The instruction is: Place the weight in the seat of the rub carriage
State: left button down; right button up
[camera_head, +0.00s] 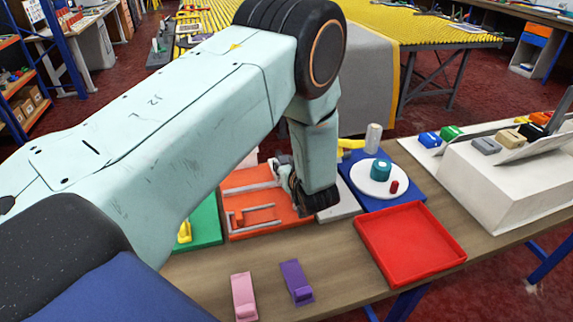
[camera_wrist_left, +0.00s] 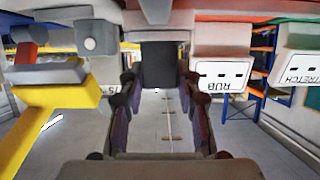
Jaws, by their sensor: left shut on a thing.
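My left gripper (camera_head: 299,198) is low over the orange board (camera_head: 240,182), at its right side. In the left wrist view my left gripper (camera_wrist_left: 153,105) has its fingers either side of a dark block (camera_wrist_left: 158,65), which I take to be the weight, and is shut on it. The head view hides the block behind the arm. A pale box labelled RUB (camera_wrist_left: 220,76) shows upside down right of the fingers. I cannot make out the rub carriage's seat or whether the block touches it. My right gripper is not in view.
Right of the board are a blue mat (camera_head: 408,208) with a white disc (camera_head: 366,187) and teal cylinder (camera_head: 381,168), and an empty red tray (camera_head: 410,242). Pink (camera_head: 244,296) and purple (camera_head: 296,282) pieces lie in front. A green board (camera_head: 206,225) is left.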

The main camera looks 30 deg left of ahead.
pick_arm(q)
jog(key=shift+a, duration=0.25)
jog(key=shift+w+d+f, duration=0.15)
jog(key=shift+d, duration=0.1)
jog(key=c, duration=1.4)
grip_release()
jog(key=shift+d+f, duration=0.1)
jog(key=shift+o, duration=2.3)
jog(key=shift+s+a, duration=0.25)
jog(key=shift+w+d, duration=0.1)
jog(key=shift+w, duration=0.05)
jog(key=shift+w+d+r, duration=0.1)
jog(key=shift+r, duration=0.1)
jog(key=shift+d+r+p, duration=0.15)
jog(key=shift+d+p, duration=0.05)
jog(key=shift+p, duration=0.1)
jog(key=p+v, duration=0.7)
jog(key=v, duration=0.4)
jog(key=shift+s+p, duration=0.4)
jog(key=shift+w+d, duration=0.1)
